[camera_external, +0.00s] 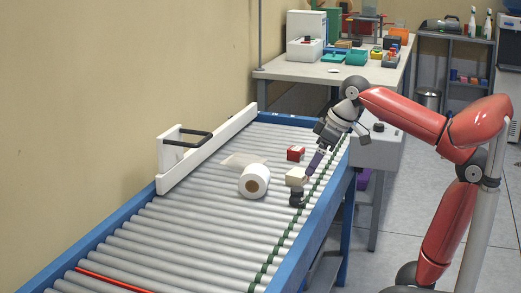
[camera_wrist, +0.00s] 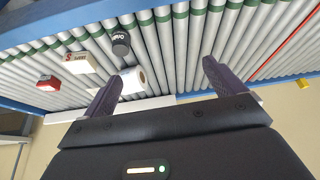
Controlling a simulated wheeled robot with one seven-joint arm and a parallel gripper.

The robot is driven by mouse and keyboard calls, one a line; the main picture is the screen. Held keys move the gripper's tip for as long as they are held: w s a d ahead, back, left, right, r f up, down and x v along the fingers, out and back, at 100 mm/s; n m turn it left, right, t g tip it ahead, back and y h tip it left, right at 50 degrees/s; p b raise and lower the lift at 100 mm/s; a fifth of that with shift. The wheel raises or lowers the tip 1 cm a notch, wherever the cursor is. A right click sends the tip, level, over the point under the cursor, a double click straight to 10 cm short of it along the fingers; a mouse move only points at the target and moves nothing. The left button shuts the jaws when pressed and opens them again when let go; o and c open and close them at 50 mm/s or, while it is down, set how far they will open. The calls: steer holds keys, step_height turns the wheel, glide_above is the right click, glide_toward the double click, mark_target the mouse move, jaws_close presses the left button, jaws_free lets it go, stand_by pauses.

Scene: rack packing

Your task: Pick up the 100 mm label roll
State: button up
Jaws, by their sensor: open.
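The white label roll (camera_external: 254,182) with a brown core lies on its side on the roller conveyor. It shows in the wrist view (camera_wrist: 134,79) beside the left finger, which partly hides it. My gripper (camera_external: 312,172) is above the conveyor to the right of the roll, near the small boxes. In the wrist view my gripper (camera_wrist: 158,80) has its two dark fingers wide apart with nothing held between them. The roll is apart from the gripper in the external view.
A cream box (camera_external: 296,177), a red box (camera_external: 295,154) and a small black item (camera_external: 297,197) stand on the conveyor right of the roll. A white rail (camera_external: 208,150) runs along the far side. The near rollers are mostly clear.

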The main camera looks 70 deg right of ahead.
glide_toward(252, 179)
steer(key=s+r, duration=0.3)
steer(key=s, duration=0.1)
steer(key=shift+n+g, duration=0.4)
steer(key=shift+n, duration=0.2)
steer(key=w+d, duration=0.1)
steer(key=w, duration=0.1)
steer(key=w+d+f, duration=0.2)
steer(key=w, duration=0.1)
steer(key=shift+w+d, duration=0.3)
steer(key=shift+d, duration=0.1)
steer(key=shift+w+d+f, duration=0.1)
steer(key=shift+f, duration=0.35)
steer(key=shift+w+d+f, duration=0.1)
steer(key=shift+f, duration=0.4)
step_height(252, 179, down, 3)
steer(key=shift+f, duration=0.25)
steer(key=x, duration=0.7)
steer(key=shift+w+a+f+b, duration=0.1)
steer(key=shift+w+a+b, duration=0.25)
steer(key=shift+w, duration=0.2)
steer(key=c, duration=1.3)
